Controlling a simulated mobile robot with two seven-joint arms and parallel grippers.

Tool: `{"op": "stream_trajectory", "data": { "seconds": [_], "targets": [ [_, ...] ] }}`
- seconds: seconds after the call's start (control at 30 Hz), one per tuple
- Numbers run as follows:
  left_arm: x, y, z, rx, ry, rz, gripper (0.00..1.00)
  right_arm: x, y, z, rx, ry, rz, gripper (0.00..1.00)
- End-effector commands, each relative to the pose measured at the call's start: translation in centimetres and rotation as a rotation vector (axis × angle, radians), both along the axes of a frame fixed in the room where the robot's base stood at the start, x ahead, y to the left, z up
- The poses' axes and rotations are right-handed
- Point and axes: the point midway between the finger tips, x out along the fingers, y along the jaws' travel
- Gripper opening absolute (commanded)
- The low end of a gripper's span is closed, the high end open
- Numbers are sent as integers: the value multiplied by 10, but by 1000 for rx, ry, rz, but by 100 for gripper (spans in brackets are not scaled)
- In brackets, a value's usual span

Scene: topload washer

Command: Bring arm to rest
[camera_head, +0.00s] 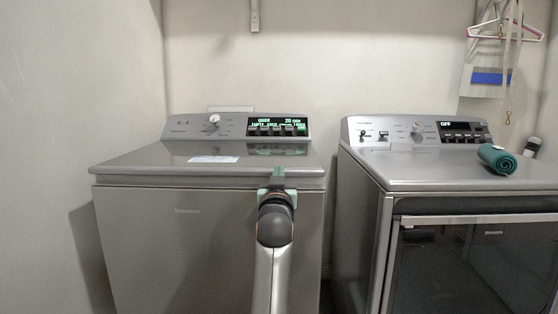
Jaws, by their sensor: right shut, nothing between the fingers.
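My right arm comes up from the bottom middle of the head view. My right gripper (277,176) is shut and empty, with its tips up at the front edge of the washer lid. The picture does not show clearly whether it touches the lid. The grey top-load washer (180,235) stands at the left with its lid (150,160) down. The left gripper is not in view.
A dryer (385,240) stands at the right, its display (460,130) reading "OFF". A rolled green towel (497,159) lies on its top. Pink and white hangers (505,32) hang on the back wall. A narrow gap separates the machines.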

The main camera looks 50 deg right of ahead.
Motion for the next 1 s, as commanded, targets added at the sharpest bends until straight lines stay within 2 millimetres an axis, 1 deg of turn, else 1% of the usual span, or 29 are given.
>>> {"op": "stream_trajectory", "data": {
  "seconds": [0.03, 0.1, 0.3, 0.67, 0.77, 0.87, 0.97, 1.0],
  "targets": [
    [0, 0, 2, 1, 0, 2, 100, -5, 7, -6, 0, -1, 1, 0],
    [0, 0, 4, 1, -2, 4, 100, -12, 15, -13, 0, -1, 1, 0],
    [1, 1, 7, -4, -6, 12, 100, -24, 29, -28, -2, -3, -1, 0],
    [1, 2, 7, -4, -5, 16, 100, -27, 33, -31, -7, -6, 0, 0],
    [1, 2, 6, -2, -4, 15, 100, -28, 40, -27, -51, -10, 13, 0],
    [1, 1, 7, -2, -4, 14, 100, -29, 65, -19, -167, -26, 61, 0],
    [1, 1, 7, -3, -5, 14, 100, -30, 112, -13, -331, -56, 164, 0],
    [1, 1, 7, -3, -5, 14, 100, -32, 136, -12, -398, -72, 220, 0]
  ]
}}
